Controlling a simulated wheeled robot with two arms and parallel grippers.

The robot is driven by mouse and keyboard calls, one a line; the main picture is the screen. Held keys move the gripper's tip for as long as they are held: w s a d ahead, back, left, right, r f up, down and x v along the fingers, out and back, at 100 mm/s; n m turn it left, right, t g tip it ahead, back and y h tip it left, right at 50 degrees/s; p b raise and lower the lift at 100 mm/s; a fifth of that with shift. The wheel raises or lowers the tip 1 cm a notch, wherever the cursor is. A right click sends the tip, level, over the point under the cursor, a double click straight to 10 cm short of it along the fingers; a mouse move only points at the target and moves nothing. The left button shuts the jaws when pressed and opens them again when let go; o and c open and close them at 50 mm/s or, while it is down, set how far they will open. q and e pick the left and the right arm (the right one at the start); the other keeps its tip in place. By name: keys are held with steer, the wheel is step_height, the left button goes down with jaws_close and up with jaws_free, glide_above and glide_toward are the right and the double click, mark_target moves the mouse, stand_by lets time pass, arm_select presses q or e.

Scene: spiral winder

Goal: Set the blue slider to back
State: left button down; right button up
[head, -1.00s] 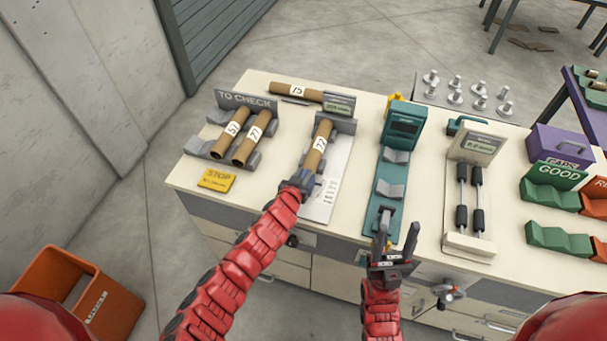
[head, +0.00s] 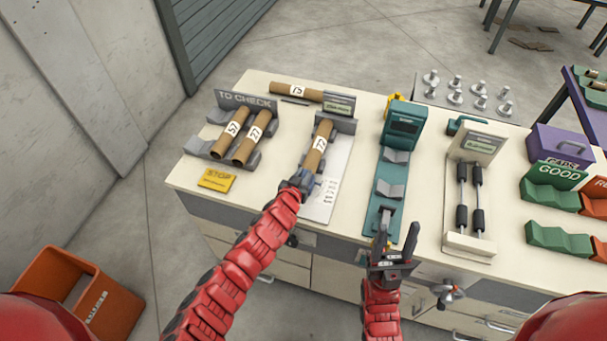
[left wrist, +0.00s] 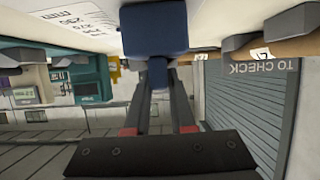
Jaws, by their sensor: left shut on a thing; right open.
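The blue slider (left wrist: 155,28) shows large at the top of the left wrist view, between the fingers of my left gripper (left wrist: 157,80). In the head view, my left gripper (head: 297,184) is shut on it at the near end of the grey measuring stand (head: 345,125). The gripper hides most of the slider there. A brown cardboard tube (head: 316,157) with a white number label lies in the stand, just beyond the slider. My right gripper (head: 394,235) is open and empty, in front of the teal device (head: 402,122).
The TO CHECK rack (head: 244,101) with two tubes stands to the left, behind a yellow STOP plate (head: 216,180). Another tube (head: 296,91) lies at the back. A white gauge with two black rollers (head: 470,240) and a green GOOD tray (head: 556,238) stand to the right.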

stand_by(0.5)
arm_select(q)
steer(key=shift+s+a+f+b, duration=0.25)
steer(key=shift+s+b, duration=0.15)
steer(key=shift+s, duration=0.1)
steer(key=s+b, duration=0.1)
steer(key=s, duration=0.1)
steer(key=s+a, duration=0.1)
steer(key=shift+s+a+r+b, duration=0.1)
steer(key=shift+s+b, duration=0.25)
steer(key=shift+s, duration=0.2)
steer(key=c, duration=0.8)
jaws_free()
steer(key=shift+s+r, duration=0.1)
steer(key=shift+r, duration=0.05)
steer(key=shift+o, duration=0.2)
